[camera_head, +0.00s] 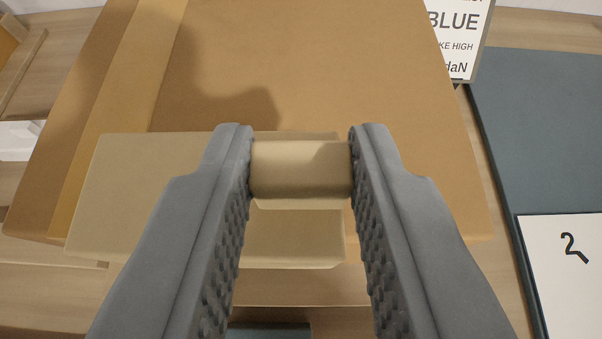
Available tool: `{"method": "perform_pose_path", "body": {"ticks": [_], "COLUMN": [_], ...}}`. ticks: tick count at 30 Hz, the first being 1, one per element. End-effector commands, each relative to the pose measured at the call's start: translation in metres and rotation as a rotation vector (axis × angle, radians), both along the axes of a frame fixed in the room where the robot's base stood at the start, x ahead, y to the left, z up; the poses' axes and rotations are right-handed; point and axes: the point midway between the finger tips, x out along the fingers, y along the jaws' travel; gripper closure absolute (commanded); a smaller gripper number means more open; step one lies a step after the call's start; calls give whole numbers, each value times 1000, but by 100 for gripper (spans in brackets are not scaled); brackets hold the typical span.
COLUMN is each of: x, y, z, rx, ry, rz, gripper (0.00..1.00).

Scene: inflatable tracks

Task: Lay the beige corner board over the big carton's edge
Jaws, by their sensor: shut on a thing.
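The big carton (330,60) is brown with a lighter tape strip down its left part and fills the upper middle of the view. The beige corner board (120,195) is in front of the carton's near edge, reaching from the left to the middle. My gripper (301,168) is shut on a beige raised block of the board near the board's right end. The board overlaps the carton's near edge in the picture; I cannot tell whether it touches the carton. My fingers hide part of the board and of the carton's edge.
A sign reading "BLUE" (455,35) stands behind the carton at the right. A dark blue-grey surface (545,130) and a white card marked 2 (565,270) lie on the right. Wooden flooring (40,290) shows at the left. A dark object (268,331) shows at the bottom.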

Motion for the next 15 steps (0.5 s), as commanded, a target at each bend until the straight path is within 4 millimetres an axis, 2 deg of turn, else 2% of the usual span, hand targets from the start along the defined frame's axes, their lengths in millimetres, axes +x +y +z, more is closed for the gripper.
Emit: {"method": "perform_pose_path", "body": {"ticks": [15], "x": [3], "y": [0], "z": [-29], "rx": [-2], "ry": [1], "rz": [0], "gripper": [95]}}
